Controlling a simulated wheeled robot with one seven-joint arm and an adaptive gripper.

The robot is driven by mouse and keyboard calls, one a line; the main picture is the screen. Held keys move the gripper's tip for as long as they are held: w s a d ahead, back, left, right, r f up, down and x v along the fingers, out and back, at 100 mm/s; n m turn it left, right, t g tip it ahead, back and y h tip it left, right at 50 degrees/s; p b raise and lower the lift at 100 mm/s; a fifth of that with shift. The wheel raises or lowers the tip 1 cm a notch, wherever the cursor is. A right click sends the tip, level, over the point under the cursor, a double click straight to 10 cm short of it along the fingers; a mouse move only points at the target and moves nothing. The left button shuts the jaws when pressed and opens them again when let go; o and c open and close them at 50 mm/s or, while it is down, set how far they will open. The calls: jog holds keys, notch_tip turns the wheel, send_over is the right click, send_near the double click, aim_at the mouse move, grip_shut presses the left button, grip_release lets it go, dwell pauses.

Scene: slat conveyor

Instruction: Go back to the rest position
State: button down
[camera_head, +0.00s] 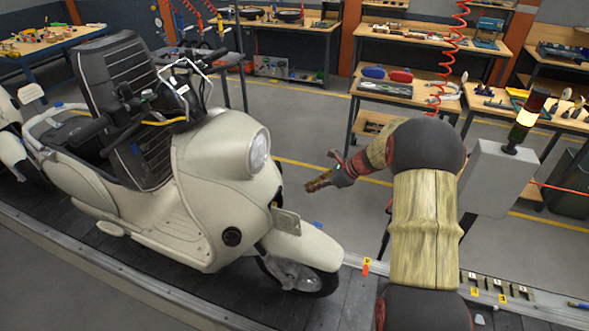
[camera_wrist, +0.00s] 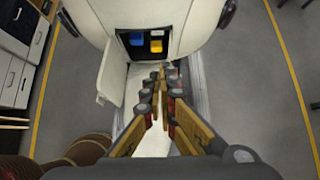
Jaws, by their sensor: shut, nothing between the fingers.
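My gripper (camera_head: 318,184) is in front of the cream scooter (camera_head: 215,160), right of its headlight and apart from it. In the wrist view my gripper's fingers (camera_wrist: 161,76) come together at the tips with nothing between them. The scooter's cream body (camera_wrist: 185,25) fills the top middle of that view. It has a dark open compartment (camera_wrist: 145,42) holding a blue piece, a white piece and a yellow piece. A cream flap (camera_wrist: 110,85) stands out at the compartment's left.
The scooter stands on the dark slat conveyor (camera_head: 325,310). A grey box with a signal light (camera_head: 500,178) stands at the right. Workbenches with tools (camera_head: 385,93) line the back. Grey floor (camera_head: 320,130) lies open between them and the conveyor.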

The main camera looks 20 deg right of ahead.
jog(key=s+a+f+n+g, duration=0.2)
jog(key=s+f+n+g, duration=0.1)
jog(key=s+n, duration=0.6)
jog(key=s+a+r+n+h+b, duration=0.2)
jog(key=s+a+n+b, duration=0.3)
jog(key=s, duration=0.4)
jog(key=s+a+r+n+t+h+b, duration=0.1)
jog(key=s+a+r+n+h+b, duration=0.1)
jog(key=s+a+n+b, duration=0.3)
jog(key=s+a+r+n+t+h+b, duration=0.1)
jog(key=s+a+r+n+b, duration=0.3)
jog(key=s, duration=1)
jog(key=a+n+h+b, duration=0.1)
jog(key=a+n, duration=0.2)
jog(key=n, duration=0.1)
jog(key=shift+a+r, duration=0.2)
jog(key=shift+a, duration=0.2)
jog(key=shift+s, duration=0.1)
